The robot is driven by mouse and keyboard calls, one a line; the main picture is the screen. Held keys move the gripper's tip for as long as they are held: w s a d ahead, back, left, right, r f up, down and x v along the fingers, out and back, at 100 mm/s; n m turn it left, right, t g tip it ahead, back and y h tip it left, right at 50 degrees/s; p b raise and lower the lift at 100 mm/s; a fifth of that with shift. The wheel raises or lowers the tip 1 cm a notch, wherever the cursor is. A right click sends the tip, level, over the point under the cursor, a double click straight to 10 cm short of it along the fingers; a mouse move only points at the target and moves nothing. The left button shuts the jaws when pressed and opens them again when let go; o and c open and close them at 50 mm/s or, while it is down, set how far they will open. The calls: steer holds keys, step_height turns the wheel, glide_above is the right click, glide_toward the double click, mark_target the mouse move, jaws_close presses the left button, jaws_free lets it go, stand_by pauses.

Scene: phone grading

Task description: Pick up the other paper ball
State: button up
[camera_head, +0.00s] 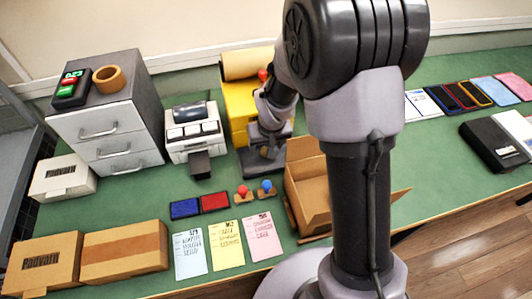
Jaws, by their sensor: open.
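I cannot make out a paper ball anywhere in the head view. My arm fills the middle of the picture and may hide part of the table. My gripper (262,165) is low over the green table, in front of the yellow box (240,102) and left of the open cardboard box (308,193). It is open. Its fingertips are too small to show anything between them. The inside of the open box is partly hidden by my arm.
A printer (192,134) and a grey drawer unit (128,136) stand left of my gripper. Two knobbed stamps, red (243,190) and blue (267,186), stand in front of it. Coloured note sheets (226,245) lie at the front edge. Phones (455,96) lie at the right.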

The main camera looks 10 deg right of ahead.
steer(key=x, duration=0.1)
steer(key=b+x, duration=0.1)
steer(key=x, duration=0.1)
steer(key=b+x, duration=0.1)
steer(key=x, duration=0.1)
steer(key=shift+w+d+f, duration=0.15)
steer(key=shift+d+f, duration=0.05)
steer(key=shift+d, duration=0.1)
steer(key=shift+r, duration=0.1)
steer(key=shift+c, duration=1.3)
steer(key=c, duration=1.1)
